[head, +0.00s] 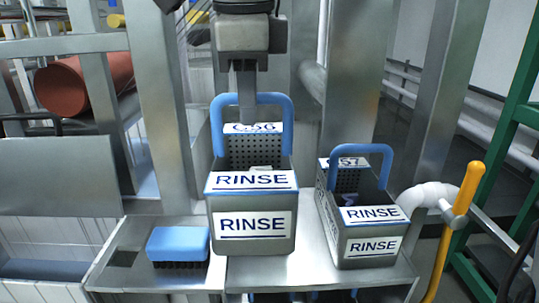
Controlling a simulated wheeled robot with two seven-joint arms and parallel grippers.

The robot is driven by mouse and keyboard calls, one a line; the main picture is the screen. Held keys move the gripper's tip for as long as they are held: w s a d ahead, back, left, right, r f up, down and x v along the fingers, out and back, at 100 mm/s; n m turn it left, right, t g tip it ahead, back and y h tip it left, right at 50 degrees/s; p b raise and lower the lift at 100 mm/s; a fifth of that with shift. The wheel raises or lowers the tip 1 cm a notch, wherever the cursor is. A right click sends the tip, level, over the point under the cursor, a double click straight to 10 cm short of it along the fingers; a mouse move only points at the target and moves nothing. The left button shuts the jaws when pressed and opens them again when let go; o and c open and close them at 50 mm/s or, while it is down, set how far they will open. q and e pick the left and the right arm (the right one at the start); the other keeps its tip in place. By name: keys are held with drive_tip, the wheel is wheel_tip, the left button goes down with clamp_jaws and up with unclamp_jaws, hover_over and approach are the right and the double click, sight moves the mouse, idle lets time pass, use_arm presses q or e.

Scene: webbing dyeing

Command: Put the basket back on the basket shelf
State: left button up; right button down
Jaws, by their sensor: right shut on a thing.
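A grey metal basket (252,205) with RINSE labels, a perforated inner wall and a blue loop handle is upright in the middle of the head view. My right gripper (246,105) comes down from the top and is shut on the top of the handle. The basket is at the metal basket shelf (300,273), left of a second basket; I cannot tell whether its bottom touches the shelf. A pale item shows inside it, mostly hidden. My left gripper is not in view.
A similar RINSE basket (368,222) stands on the shelf to the right, with a narrow gap between. A blue brush (178,244) lies to the left. A yellow-handled white pipe (465,190) is beyond the right edge. Metal posts rise behind.

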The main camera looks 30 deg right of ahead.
sight(269, 129)
drive_tip(key=d+f, duration=0.1)
drive_tip(key=f, duration=0.1)
drive_tip(key=w+d+f, duration=0.1)
drive_tip(key=d+f, duration=0.1)
drive_tip(key=w+d+f, duration=0.1)
drive_tip(key=f, duration=0.1)
drive_tip(key=shift+w+d+p, duration=0.25)
drive_tip(key=shift+d+p, duration=0.15)
drive_tip(key=shift+w+d+f, duration=0.1)
drive_tip(key=shift+f, duration=1.5)
drive_tip(key=shift+f, duration=0.2)
drive_tip(key=c, duration=1.5)
unclamp_jaws()
drive_tip(key=shift+o, duration=0.3)
drive_tip(key=shift+r, duration=0.2)
wheel_tip(269, 129, up, 12)
drive_tip(key=s+a, duration=0.1)
drive_tip(key=s, duration=0.1)
drive_tip(key=shift+a, duration=0.2)
